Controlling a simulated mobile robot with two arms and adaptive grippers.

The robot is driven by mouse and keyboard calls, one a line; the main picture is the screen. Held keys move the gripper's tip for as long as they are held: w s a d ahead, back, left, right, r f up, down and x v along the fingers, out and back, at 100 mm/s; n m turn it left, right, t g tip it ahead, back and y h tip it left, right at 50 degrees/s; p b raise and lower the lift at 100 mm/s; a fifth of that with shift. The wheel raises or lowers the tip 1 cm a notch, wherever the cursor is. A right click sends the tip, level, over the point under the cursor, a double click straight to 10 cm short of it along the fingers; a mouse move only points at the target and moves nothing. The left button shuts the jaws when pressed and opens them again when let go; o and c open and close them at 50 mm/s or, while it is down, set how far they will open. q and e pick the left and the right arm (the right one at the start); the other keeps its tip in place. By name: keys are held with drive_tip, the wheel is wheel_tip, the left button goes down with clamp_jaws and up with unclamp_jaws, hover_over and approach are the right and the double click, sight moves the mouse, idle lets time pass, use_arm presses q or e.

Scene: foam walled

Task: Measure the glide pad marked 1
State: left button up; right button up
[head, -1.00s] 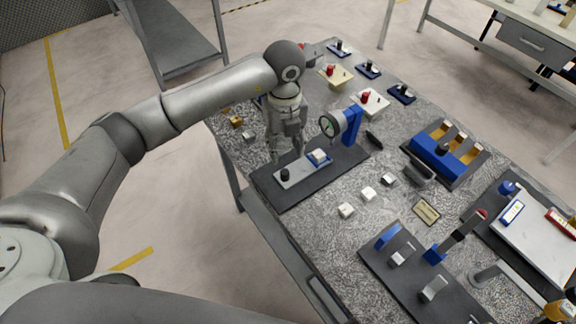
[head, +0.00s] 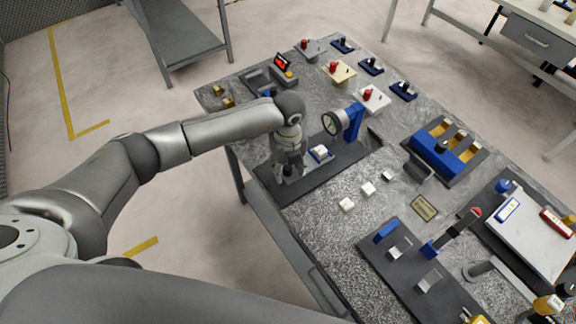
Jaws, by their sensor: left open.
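A white pad (head: 320,151) sits in a blue holder on the grey slide, beside the dial gauge (head: 331,122) on its blue stand (head: 354,121). All stand on a dark base plate (head: 342,168). My left gripper (head: 288,178) is open, pointing down over the near-left end of the slide, left of the holder. It hides the slide's black knob, and I cannot tell whether the fingers touch it. Three loose white pads (head: 347,204) (head: 368,188) (head: 387,176) lie in a row right of the plate. No number is readable on any pad. My right gripper is not in view.
A blue block fixture (head: 442,148) stands to the right. A brass-coloured label plate (head: 424,207) lies flat on the table. A dark plate with grey brackets (head: 410,262) is at the front. Button boxes and a red display (head: 282,62) stand at the back.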

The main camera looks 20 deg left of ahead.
use_arm(q)
drive_tip(key=shift+c, duration=0.3)
drive_tip(key=c, duration=0.8)
drive_tip(key=shift+w+d+f+b, duration=0.1)
drive_tip(key=shift+w+d+b, duration=0.1)
drive_tip(key=shift+w+b, duration=0.15)
drive_tip(key=w+d+b, duration=0.2)
drive_tip(key=shift+w+b, duration=0.2)
drive_tip(key=shift+b, duration=0.1)
drive_tip(key=shift+w+d, duration=0.25)
drive_tip(key=shift+w, duration=0.05)
drive_tip(key=shift+r, duration=0.25)
